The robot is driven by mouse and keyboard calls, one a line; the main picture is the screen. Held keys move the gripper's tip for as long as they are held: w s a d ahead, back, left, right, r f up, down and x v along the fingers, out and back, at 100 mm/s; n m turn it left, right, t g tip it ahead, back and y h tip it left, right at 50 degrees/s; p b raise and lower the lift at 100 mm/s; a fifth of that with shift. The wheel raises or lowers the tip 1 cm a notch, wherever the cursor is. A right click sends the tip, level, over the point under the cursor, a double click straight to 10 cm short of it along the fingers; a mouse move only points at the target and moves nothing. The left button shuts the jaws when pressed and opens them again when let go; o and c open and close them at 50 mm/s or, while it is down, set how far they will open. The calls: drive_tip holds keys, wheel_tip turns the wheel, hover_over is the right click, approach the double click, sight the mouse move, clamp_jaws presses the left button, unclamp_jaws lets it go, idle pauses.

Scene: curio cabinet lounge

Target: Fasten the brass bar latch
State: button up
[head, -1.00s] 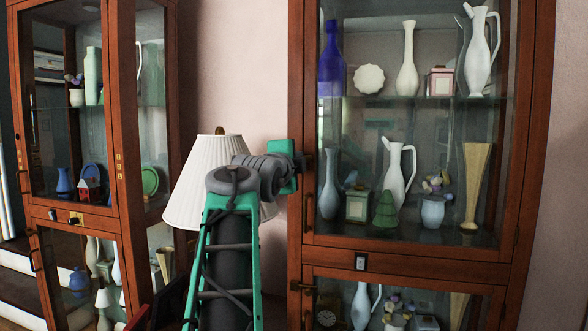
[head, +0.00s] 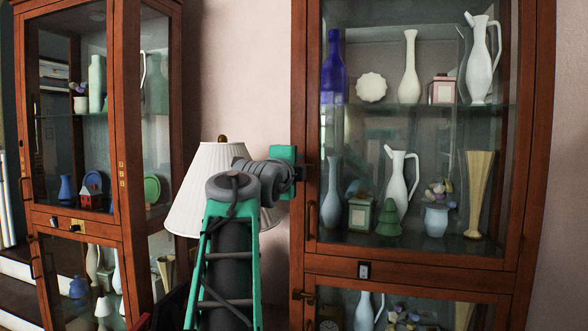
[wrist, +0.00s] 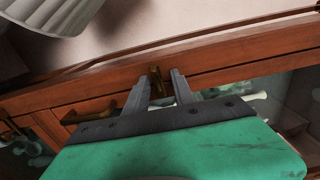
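The brass bar latch (wrist: 156,82) shows in the wrist view as a short brass piece on the cabinet's wooden frame. My gripper (wrist: 157,76) has its two grey fingers apart, one on each side of this piece. A narrow gap shows on the right of the brass; contact on the left is hard to judge. In the head view my gripper (head: 303,172) is at the left frame of the right cabinet (head: 528,150), level with the upper door. The latch there is mostly hidden behind the fingers, so whether its bar is fastened cannot be told.
A brass pull handle (head: 310,214) is just below my gripper; another brass fitting (head: 304,295) is on the lower door frame. A white lamp (head: 205,190) stands close behind my arm. A second cabinet (head: 128,150) is at left. Glass doors enclose vases and ornaments.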

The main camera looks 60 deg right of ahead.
drive_tip(key=shift+s+d+f, duration=0.1)
drive_tip(key=s+a, duration=0.1)
drive_tip(key=a, duration=0.6)
drive_tip(key=shift+a, duration=0.4)
